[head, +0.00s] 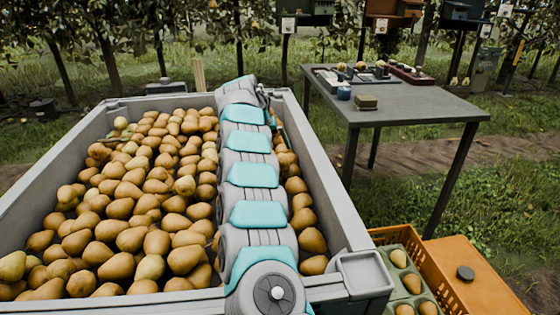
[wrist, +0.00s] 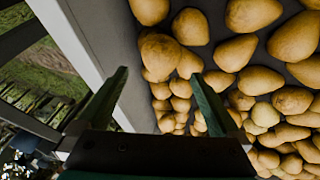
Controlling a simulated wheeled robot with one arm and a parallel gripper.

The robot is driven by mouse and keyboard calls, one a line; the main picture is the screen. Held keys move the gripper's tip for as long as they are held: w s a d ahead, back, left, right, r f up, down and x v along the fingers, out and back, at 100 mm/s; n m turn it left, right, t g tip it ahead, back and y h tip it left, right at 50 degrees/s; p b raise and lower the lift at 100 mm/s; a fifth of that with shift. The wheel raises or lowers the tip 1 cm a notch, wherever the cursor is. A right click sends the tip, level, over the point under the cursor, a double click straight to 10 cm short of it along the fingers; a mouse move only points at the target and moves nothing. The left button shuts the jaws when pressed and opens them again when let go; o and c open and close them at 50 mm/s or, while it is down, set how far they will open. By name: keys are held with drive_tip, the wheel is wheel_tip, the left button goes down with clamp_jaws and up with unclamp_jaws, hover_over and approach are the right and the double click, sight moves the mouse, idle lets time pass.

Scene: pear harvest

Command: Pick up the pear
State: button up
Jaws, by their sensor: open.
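Many yellow-brown pears (head: 150,185) fill a large grey bin (head: 40,165) in the head view. In the wrist view, my gripper (wrist: 160,74) is open, its two dark green fingers apart with nothing held. One pear (wrist: 159,55) shows in the gap between the fingertips, seemingly beyond them; I cannot tell the distance. Other pears (wrist: 235,52) lie to the right, some beside the right finger. The bin's wall (wrist: 75,40) runs close along the left finger. In the head view my arm reaches over the bin's right part and hides the gripper.
A grey table (head: 425,105) with small items and pears stands at the back right. An orange crate (head: 475,285) holding a green tray of pears (head: 410,275) is at the lower right. The bin's rim (head: 318,150) borders the arm's right side.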

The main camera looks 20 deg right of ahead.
sight(278, 156)
drive_tip(key=shift+x, duration=1.2)
drive_tip(key=shift+p+x, duration=0.65)
drive_tip(key=shift+x, duration=2.15)
drive_tip(key=shift+a, duration=0.15)
drive_tip(key=shift+c, duration=0.2)
drive_tip(key=c, duration=1.3)
drive_tip(key=shift+c, duration=0.2)
